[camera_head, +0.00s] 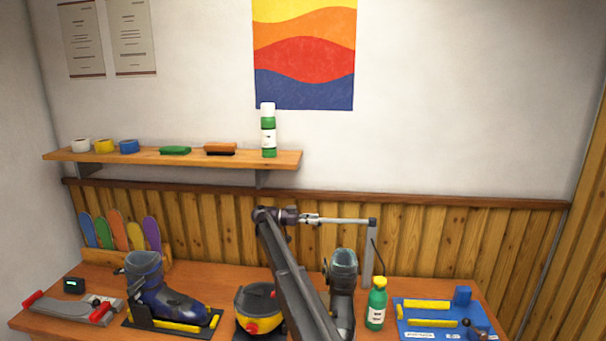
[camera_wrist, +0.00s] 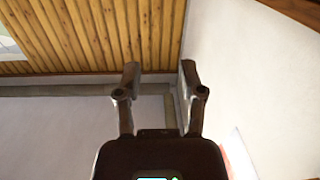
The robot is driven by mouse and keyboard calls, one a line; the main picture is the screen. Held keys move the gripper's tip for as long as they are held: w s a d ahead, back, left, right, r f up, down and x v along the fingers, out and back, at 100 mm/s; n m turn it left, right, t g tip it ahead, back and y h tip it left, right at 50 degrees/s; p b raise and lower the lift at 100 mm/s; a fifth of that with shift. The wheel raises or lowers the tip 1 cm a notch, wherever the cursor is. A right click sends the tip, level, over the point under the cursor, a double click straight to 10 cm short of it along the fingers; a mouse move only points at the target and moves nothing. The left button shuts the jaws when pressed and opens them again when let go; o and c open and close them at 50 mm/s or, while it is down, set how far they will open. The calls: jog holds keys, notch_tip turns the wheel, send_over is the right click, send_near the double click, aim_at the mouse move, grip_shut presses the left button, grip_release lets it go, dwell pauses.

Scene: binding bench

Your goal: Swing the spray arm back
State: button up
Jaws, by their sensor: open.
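The spray arm (camera_head: 345,221) is a thin pale bar. It runs level to the left from a dark joint on top of a grey post (camera_head: 369,255) on the bench. A silvery fitting (camera_head: 309,218) is at its left end. My gripper (camera_head: 293,216) is beside that fitting in the head view; I cannot tell whether they touch. In the wrist view my gripper (camera_wrist: 159,78) has its two dark fingers wide apart, with nothing clearly held between them. I cannot make out the spray arm in the wrist view.
A blue ski boot (camera_head: 165,295), a yellow-and-black pot (camera_head: 258,308), a grey boot (camera_head: 342,285), a green bottle (camera_head: 376,305) and a blue jig (camera_head: 425,320) stand on the bench. A shelf (camera_head: 190,158) hangs at upper left. The wall above the bar is clear.

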jog(key=s+d+f+n+y, duration=0.1)
jog(key=s+d+f, duration=0.1)
jog(key=s+d+f+n+y+b, duration=0.1)
jog(key=s+d+f+n, duration=0.1)
jog(key=s+d+f, duration=0.1)
jog(key=s+d+f+n+y+b, duration=0.1)
jog(key=s+d+f, duration=0.1)
jog(key=s+d, duration=0.1)
jog(key=shift+s+f, duration=0.1)
jog(key=shift+f, duration=0.2)
jog(key=s+d+f+n+y+b, duration=0.35)
jog(key=s+d+f+n, duration=0.2)
jog(key=s+f, duration=0.5)
jog(key=s+f+n+y+b, duration=0.2)
jog(key=s+f+n+y, duration=0.2)
jog(key=s, duration=0.9)
jog(key=s+f+n+t+y+b, duration=0.1)
jog(key=s+f+n+y, duration=0.3)
jog(key=s, duration=0.8)
notch_tip(320, 180, down, 2)
jog(key=y+b, duration=0.1)
jog(key=y, duration=0.2)
jog(key=shift+s, duration=0.4)
